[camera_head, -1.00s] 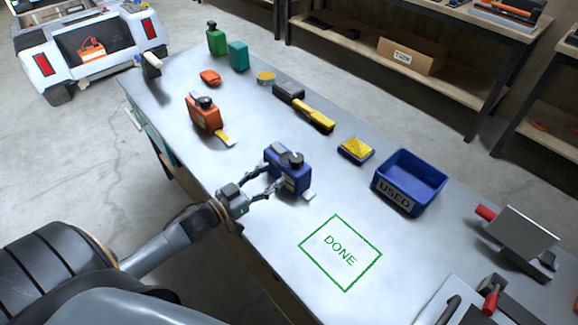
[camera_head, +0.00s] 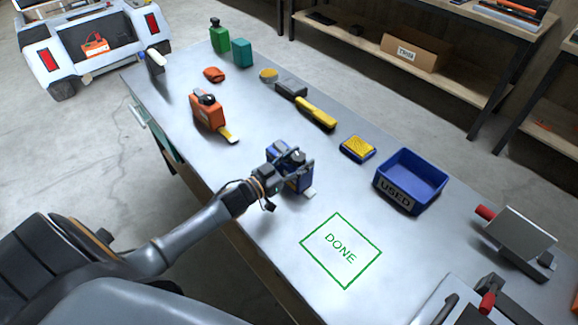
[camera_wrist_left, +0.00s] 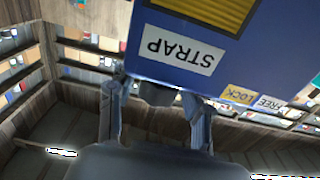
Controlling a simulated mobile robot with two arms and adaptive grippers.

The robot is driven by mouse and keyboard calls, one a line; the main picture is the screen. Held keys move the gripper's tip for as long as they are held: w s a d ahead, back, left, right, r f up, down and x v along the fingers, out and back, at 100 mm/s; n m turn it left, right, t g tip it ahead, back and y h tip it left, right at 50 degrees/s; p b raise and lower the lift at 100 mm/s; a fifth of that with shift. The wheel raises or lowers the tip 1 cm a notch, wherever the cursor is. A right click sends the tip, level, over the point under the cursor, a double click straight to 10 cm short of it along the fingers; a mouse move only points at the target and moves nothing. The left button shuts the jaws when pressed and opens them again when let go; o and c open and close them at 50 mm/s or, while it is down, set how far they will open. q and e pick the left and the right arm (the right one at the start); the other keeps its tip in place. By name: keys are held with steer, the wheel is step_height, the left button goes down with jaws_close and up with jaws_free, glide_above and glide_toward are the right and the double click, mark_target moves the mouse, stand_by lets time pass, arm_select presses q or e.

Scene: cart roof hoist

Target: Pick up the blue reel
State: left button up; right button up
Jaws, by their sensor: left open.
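The blue reel (camera_head: 300,180) stands on the grey workbench, with a dark knob on top and a pale tab at its lower right. My left gripper (camera_head: 296,166) is open at the reel, its fingers reaching over the reel's upper part and hiding some of it. In the left wrist view, the blue reel (camera_wrist_left: 235,55) fills the upper right, with an upside-down STRAP label and LOCK and FREE labels. The gripper's two fingers (camera_wrist_left: 155,112) show apart below it; their tips are partly hidden, and contact cannot be told. My right gripper is not in view.
An orange reel (camera_head: 207,112) stands farther back left. A yellow-handled tool (camera_head: 316,112), a yellow-topped sponge-like block (camera_head: 357,148) and a blue USED bin (camera_head: 411,178) lie to the right. The green DONE square (camera_head: 340,250) is clear in front.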

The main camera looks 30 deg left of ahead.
arm_select(q)
jaws_close()
steer(key=shift+r, duration=0.1)
